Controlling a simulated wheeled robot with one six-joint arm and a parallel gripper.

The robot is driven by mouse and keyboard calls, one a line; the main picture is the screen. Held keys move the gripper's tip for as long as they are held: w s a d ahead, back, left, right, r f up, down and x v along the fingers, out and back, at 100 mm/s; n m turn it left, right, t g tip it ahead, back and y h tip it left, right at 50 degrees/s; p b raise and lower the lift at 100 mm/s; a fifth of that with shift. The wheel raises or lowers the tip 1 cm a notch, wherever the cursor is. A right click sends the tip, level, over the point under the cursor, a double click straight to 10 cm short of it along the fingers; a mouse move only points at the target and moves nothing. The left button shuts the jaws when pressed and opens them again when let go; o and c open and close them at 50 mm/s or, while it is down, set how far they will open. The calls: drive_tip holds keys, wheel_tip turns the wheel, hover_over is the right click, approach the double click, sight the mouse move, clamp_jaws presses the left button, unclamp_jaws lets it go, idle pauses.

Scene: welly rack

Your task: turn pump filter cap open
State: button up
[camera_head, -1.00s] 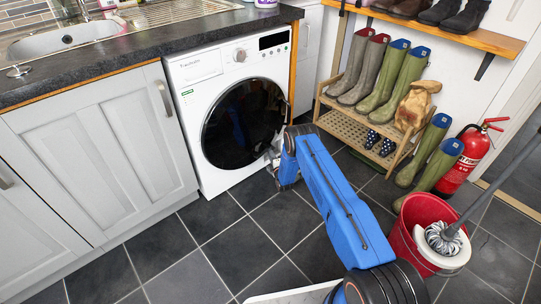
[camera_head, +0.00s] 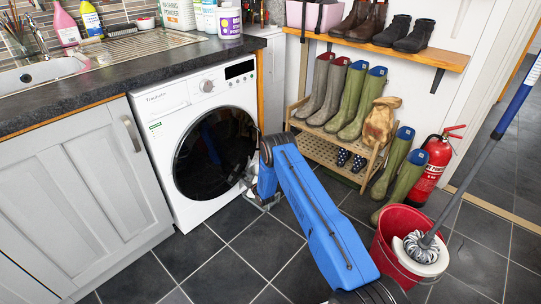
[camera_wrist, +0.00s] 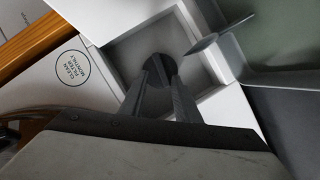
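The pump filter cap (camera_wrist: 160,67) is a dark round knob in a square grey recess low on the white washing machine (camera_head: 162,125). In the wrist view my gripper (camera_wrist: 163,80) reaches into the recess, its two dark fingers ending at the cap and overlapping its near edge. A gap shows between the fingers lower down; whether the tips are clamped on the cap I cannot tell. In the head view my gripper (camera_head: 262,196) is at the machine's lower right front, and my blue arm hides the cap.
A "clean filter monthly" label (camera_wrist: 71,66) is left of the recess; a grey flap-like part (camera_wrist: 216,40) juts beside it. A boot rack (camera_head: 330,155), red bucket (camera_head: 385,238) with mop and fire extinguisher (camera_head: 430,175) stand right. Dark floor tiles at front left are clear.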

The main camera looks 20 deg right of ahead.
drive_tip(key=s+d+r+m+g+y, duration=0.3)
drive_tip(key=s+d+r+m, duration=0.45)
drive_tip(key=s+d, duration=0.4)
wheel_tip(320, 180, up, 17)
drive_tip(key=h, duration=0.2)
drive_tip(key=shift+d+g+h, duration=0.3)
drive_tip(key=shift+d, duration=0.15)
idle(1.5)
drive_tip(key=shift+w, duration=0.1)
